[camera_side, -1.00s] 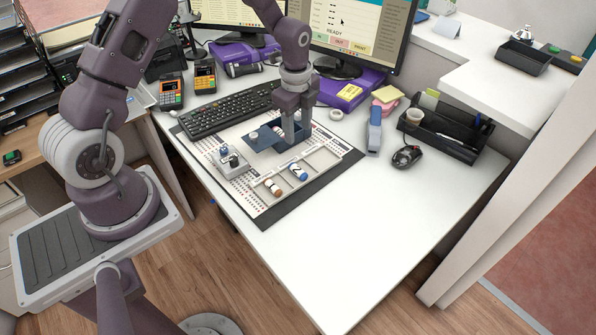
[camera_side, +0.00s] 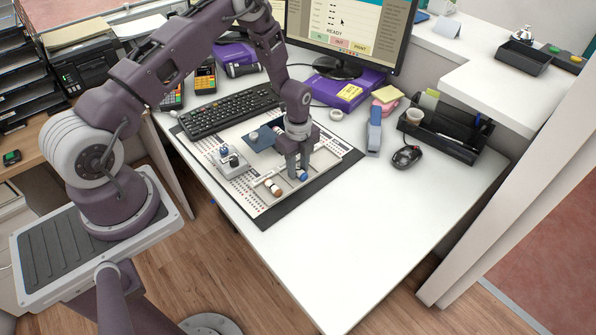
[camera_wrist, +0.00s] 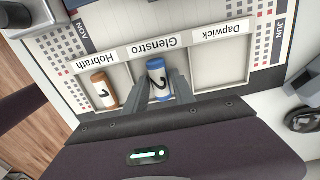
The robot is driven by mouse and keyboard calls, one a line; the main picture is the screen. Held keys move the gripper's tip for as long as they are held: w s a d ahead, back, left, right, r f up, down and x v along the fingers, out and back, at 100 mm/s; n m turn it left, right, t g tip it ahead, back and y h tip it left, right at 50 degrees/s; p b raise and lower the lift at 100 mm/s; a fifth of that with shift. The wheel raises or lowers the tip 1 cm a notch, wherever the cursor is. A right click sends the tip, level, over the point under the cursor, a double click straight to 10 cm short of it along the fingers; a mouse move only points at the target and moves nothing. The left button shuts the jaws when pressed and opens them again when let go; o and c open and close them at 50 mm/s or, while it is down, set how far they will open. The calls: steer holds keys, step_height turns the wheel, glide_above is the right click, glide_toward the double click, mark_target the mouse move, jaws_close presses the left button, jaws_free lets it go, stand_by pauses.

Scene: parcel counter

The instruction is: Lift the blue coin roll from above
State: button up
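The blue coin roll (camera_wrist: 158,80) lies in the middle compartment of a pale sorting tray (camera_wrist: 119,74), by the upside-down label "Glenstro". In the side view the blue coin roll (camera_side: 304,176) shows only partly past my fingers. My gripper (camera_side: 298,174) points down right over it. In the wrist view my gripper (camera_wrist: 163,88) is open, with one finger on each side of the roll's near part. I cannot tell whether either finger touches it. An orange-brown coin roll (camera_wrist: 104,90) lies in the neighbouring "Hobrath" compartment.
The "Dapwick" compartment (camera_wrist: 221,65) looks empty. A small grey-white device (camera_side: 231,162) stands left of the tray, and a dark blue plate (camera_side: 259,138) lies behind. A keyboard (camera_side: 230,110), a blue stapler (camera_side: 374,132) and a mouse (camera_side: 407,156) are around. The front right desk is clear.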

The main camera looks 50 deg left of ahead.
jaws_close()
